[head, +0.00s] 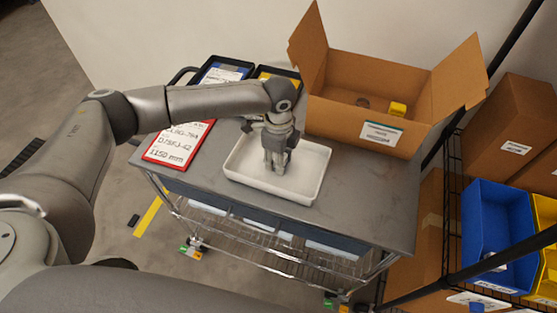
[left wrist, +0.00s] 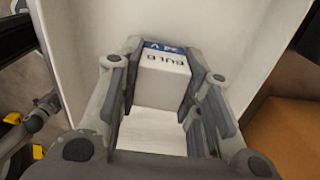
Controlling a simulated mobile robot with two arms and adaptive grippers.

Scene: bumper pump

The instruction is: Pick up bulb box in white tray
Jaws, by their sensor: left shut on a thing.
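The white tray (head: 310,178) lies on the grey cart top, and its inside also fills much of the left wrist view (left wrist: 85,30). My left gripper (head: 275,168) points down into the tray. In the left wrist view, a small white box with a blue band and the word BULB, the bulb box (left wrist: 165,72), sits between the fingers of my left gripper (left wrist: 163,85), which are shut on it. In the head view the box is hidden by the gripper. My right gripper is not in view.
An open cardboard box (head: 330,122) stands right behind the tray, with a yellow item (head: 397,108) inside. A red-framed sign (head: 178,145) lies left of the tray. Blue (head: 497,235) and yellow bins sit on a rack at the right. The cart top's right front is clear.

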